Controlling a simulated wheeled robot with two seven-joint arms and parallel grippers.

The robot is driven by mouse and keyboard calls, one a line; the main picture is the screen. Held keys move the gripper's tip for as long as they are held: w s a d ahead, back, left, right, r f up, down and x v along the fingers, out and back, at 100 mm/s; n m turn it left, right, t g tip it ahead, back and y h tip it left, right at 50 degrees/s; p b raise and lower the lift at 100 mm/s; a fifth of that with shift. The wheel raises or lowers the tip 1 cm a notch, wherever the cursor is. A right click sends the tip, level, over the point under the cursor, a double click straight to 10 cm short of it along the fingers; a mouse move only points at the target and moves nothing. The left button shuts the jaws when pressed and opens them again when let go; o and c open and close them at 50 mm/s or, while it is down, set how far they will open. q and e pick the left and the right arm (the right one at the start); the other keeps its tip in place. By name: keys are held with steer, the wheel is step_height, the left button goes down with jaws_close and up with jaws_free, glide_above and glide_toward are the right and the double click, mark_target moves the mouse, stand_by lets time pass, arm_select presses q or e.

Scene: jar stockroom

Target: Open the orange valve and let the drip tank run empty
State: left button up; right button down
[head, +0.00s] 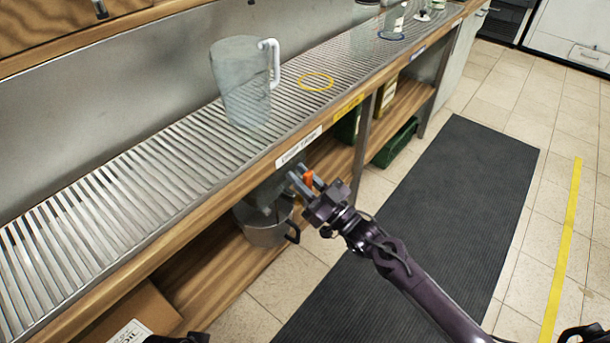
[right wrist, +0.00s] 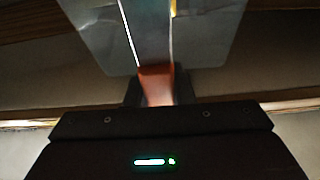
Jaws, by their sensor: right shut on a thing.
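The orange valve (head: 308,178) sits at the front of the grey drip tank (head: 266,190), under the wooden counter edge. My right gripper (head: 305,186) is shut on the valve's handle. In the right wrist view the orange handle (right wrist: 156,84) shows between the jaws, partly hidden by them. A metal pot (head: 262,232) with a dark handle stands on the lower shelf below the tank. The pot's inside and the tank's level cannot be seen. My left gripper is not in view; only a dark part of mine shows at the bottom edge.
A clear pitcher (head: 240,85) with a white handle stands on the slatted counter (head: 130,205), beside a yellow ring (head: 315,82). A cardboard box (head: 130,315) is on the lower shelf. A green crate (head: 395,143) sits farther right. The dark floor mat (head: 455,190) is clear of objects.

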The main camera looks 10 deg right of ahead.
steer(key=shift+s+a+f+n, duration=0.1)
steer(key=shift+s+f+n, duration=0.05)
steer(key=shift+n, duration=0.15)
steer(key=c, duration=1.2)
jaws_free()
steer(key=shift+c, duration=0.2)
steer(key=v, duration=0.7)
steer(key=shift+s+d, duration=0.25)
steer(key=shift+d, duration=0.05)
steer(key=shift+f, duration=0.15)
